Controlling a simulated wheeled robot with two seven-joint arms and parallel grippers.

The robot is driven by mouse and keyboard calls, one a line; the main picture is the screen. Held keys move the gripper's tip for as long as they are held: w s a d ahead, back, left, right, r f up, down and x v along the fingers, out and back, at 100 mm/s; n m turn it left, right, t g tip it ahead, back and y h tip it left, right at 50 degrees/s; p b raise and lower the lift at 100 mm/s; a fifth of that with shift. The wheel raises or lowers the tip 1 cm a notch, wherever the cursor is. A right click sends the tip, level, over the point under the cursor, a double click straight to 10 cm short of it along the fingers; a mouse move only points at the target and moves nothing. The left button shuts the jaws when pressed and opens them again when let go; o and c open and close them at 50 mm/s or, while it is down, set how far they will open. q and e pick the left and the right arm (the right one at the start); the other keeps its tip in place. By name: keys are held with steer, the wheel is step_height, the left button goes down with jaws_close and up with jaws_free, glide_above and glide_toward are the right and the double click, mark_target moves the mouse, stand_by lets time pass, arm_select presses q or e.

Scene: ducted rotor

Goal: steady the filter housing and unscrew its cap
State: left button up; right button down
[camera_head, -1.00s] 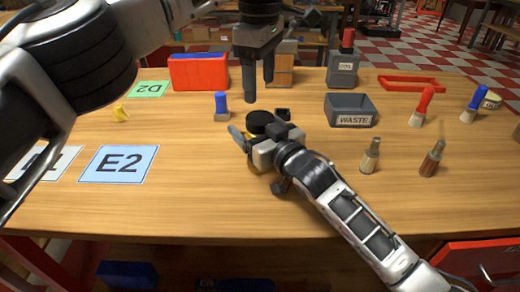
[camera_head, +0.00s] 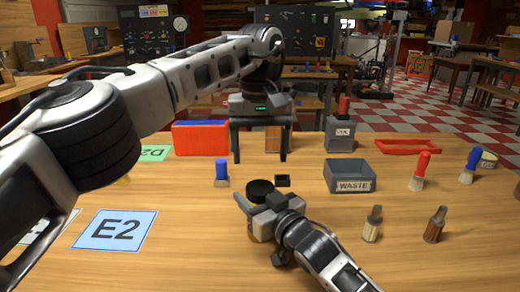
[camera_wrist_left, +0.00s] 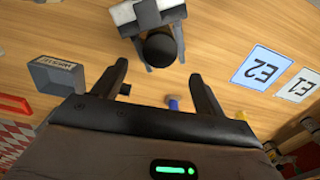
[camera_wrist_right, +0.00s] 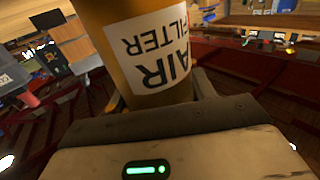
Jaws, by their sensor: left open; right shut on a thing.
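The filter housing is an amber cylinder with an "AIR FILTER" label (camera_wrist_right: 158,45), filling the upper middle of the right wrist view. My right gripper (camera_head: 262,222) is shut around it on the table; in the head view the gripper hides most of the housing. The black round cap (camera_head: 260,188) sits on top, and shows from above in the left wrist view (camera_wrist_left: 160,48). My left gripper (camera_head: 260,157) is open and empty, fingers pointing down and spread apart. It is above and apart from the cap, which appears beyond its fingertips in the left wrist view.
A small black block (camera_head: 283,181) lies close right of the cap. A blue-handled item (camera_head: 222,172) stands to the left. The grey WASTE bin (camera_head: 350,176) is to the right, with several brushes beyond it. A red-blue box (camera_head: 200,138) stands behind. The E2 card (camera_head: 115,231) lies front left.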

mark_target(260, 187)
arm_select(q)
steer(key=shift+f+m, duration=0.4)
steer(key=shift+f, duration=3.6)
steer(key=c, duration=1)
steer(key=n, duration=0.7)
steer(key=shift+n, duration=0.3)
steer(key=n, duration=0.5)
steer(key=shift+r+n, duration=0.1)
steer(key=shift+n, duration=0.3)
